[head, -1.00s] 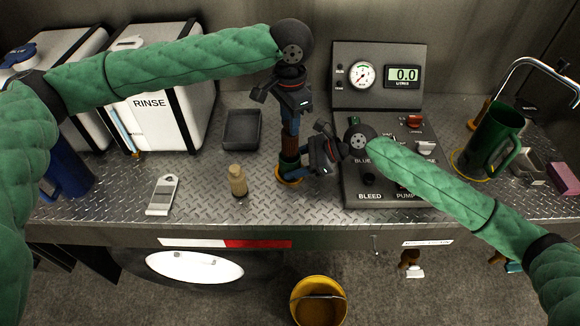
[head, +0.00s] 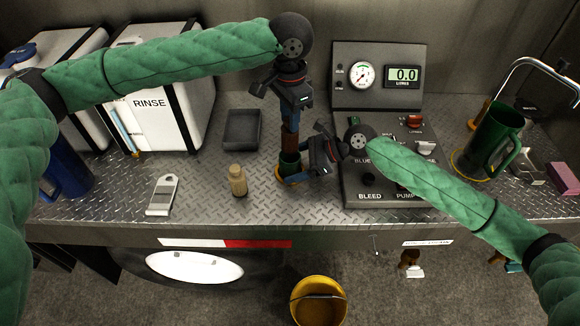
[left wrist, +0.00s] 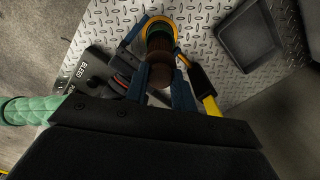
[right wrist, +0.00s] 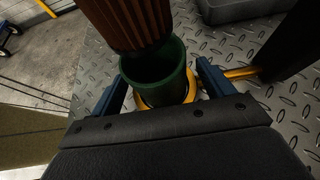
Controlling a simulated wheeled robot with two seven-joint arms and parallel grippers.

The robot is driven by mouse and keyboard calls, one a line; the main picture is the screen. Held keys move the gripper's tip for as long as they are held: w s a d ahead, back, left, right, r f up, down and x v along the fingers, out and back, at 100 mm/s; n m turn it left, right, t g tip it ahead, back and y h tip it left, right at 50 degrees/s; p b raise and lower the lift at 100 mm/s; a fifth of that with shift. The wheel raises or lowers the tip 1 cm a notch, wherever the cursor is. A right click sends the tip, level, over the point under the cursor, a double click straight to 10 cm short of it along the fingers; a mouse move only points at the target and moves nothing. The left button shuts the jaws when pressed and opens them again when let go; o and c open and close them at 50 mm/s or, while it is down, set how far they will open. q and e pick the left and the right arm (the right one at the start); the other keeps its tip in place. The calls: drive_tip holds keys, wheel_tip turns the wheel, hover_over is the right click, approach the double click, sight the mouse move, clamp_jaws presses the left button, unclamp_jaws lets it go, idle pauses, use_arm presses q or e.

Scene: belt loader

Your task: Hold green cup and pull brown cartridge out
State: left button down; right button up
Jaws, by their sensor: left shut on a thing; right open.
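The brown ribbed cartridge (head: 290,142) stands upright above the green cup (head: 289,164) in the head view. My left gripper (head: 291,117) is shut on its upper part from above; its top end (left wrist: 159,76) shows between the fingers in the left wrist view. In the right wrist view the cartridge's lower end (right wrist: 135,25) is over the far rim of the cup (right wrist: 155,78), whose hollow inside shows. My right gripper (head: 296,170) is open, with one finger on each side of the cup, low down. The cup stands in a yellow ring (right wrist: 190,93).
A bleed and pump panel (head: 385,190) stands just right of the cup. A dark tray (head: 242,130) is behind. A large green mug (head: 490,140) is far right.

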drive_tip(key=v, duration=1.2)
drive_tip(key=shift+f, duration=0.1)
